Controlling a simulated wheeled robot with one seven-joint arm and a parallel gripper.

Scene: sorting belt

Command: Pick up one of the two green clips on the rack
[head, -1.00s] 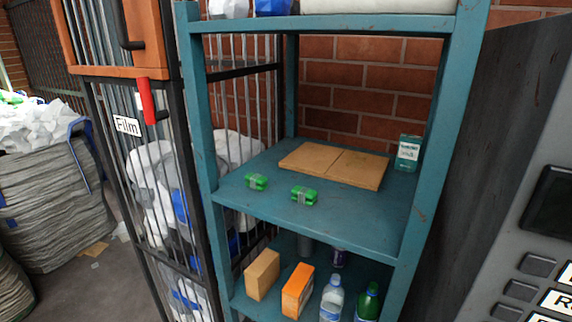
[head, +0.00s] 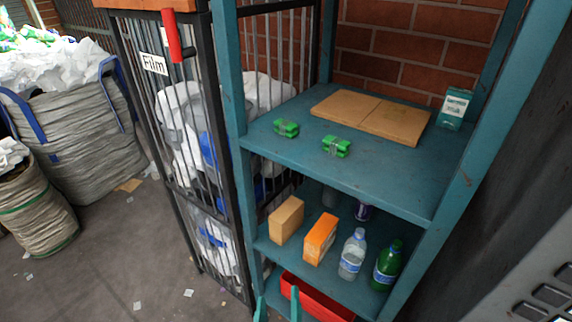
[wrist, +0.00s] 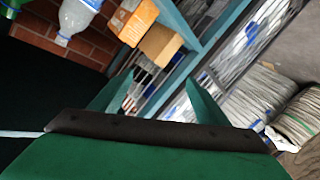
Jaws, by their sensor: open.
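Two green clips lie on the middle shelf of the teal rack (head: 400,196). The left clip (head: 286,128) is near the shelf's left front part, and the right clip (head: 336,147) is near its front edge. My gripper (head: 277,306) shows only as teal fingertips at the bottom edge of the head view, low in front of the rack and well below the clips. In the wrist view my gripper (wrist: 155,95) has its two fingers apart with nothing between them. The clips are not visible in the wrist view.
The lower shelf holds an orange box (head: 320,239), a tan box (head: 286,220), a clear bottle (head: 352,254) and a green bottle (head: 387,264). A barred cage (head: 180,150) stands left.

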